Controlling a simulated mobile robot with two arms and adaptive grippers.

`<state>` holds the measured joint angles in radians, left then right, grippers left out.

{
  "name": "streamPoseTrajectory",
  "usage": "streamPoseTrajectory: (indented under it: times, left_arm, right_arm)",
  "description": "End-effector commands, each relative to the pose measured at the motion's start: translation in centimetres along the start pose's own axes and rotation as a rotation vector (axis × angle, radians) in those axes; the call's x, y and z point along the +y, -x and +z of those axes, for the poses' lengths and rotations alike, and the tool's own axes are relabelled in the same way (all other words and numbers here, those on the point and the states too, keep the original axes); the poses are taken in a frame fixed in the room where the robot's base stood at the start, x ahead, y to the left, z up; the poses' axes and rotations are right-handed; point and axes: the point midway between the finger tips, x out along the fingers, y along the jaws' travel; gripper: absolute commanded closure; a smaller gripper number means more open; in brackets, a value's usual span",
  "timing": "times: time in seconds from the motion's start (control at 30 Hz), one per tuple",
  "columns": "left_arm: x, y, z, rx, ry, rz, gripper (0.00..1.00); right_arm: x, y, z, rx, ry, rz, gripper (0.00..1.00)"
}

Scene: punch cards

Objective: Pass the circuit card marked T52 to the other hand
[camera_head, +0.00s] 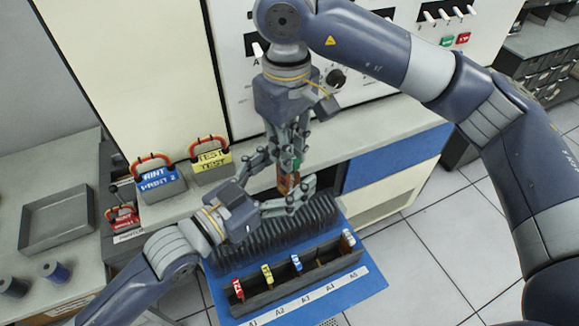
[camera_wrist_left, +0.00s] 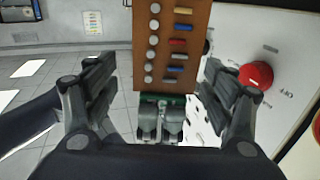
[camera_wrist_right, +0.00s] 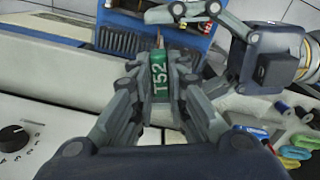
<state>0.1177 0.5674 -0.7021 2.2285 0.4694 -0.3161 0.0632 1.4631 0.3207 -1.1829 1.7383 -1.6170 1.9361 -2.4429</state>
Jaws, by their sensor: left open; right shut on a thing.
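The T52 circuit card (camera_head: 287,180) is a brown board with a green edge and hangs from my right gripper (camera_head: 287,152). In the right wrist view the green edge marked T52 (camera_wrist_right: 160,73) sits between that gripper's shut fingers. My left gripper (camera_head: 284,182) reaches in from the left and is open, one finger on each side of the card. In the left wrist view the card's board (camera_wrist_left: 172,45), with several coloured parts, stands between the spread fingers, with gaps on both sides.
Below is a blue shelf (camera_head: 375,283) with a black slotted rack and a divided tray (camera_head: 272,297) holding several coloured-tab cards. Blue and yellow tagged blocks (camera_head: 212,160) stand left on the counter. An empty grey tray (camera_head: 57,240) lies far left. The console panel rises behind.

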Motion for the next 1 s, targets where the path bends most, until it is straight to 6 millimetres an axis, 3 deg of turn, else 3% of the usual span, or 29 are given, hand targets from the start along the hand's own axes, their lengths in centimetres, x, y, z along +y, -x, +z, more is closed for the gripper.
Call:
streamPoseTrajectory:
  times: [0.43, 0.63, 0.73, 0.77, 0.83, 1.0]
  left_arm:
    - [0.05, -1.05, -0.01, 0.0, -0.001, 0.001, 0.24]
    - [0.08, -1.03, -0.03, 0.0, 0.0, 0.002, 0.69]
    - [0.17, -1.04, -0.05, 0.001, 0.001, 0.003, 0.72]
    - [0.19, -1.04, -0.08, 0.002, 0.001, 0.004, 0.72]
    - [0.19, -1.04, -0.09, 0.002, 0.001, 0.004, 0.72]
    - [0.13, -1.03, -0.07, 0.001, 0.0, 0.002, 0.72]
  right_arm:
    - [0.0, 0.01, -0.01, 0.0, 0.0, 0.0, 1.0]
    - [-0.02, 0.01, -0.03, 0.001, 0.0, 0.0, 1.0]
    - [-0.06, 0.03, -0.08, 0.003, 0.0, -0.001, 1.0]
    - [-0.06, 0.03, -0.09, 0.004, 0.0, -0.001, 0.81]
    - [-0.06, 0.04, -0.08, 0.003, 0.0, -0.001, 0.65]
    - [-0.02, 0.02, -0.05, 0.002, 0.0, -0.001, 0.62]
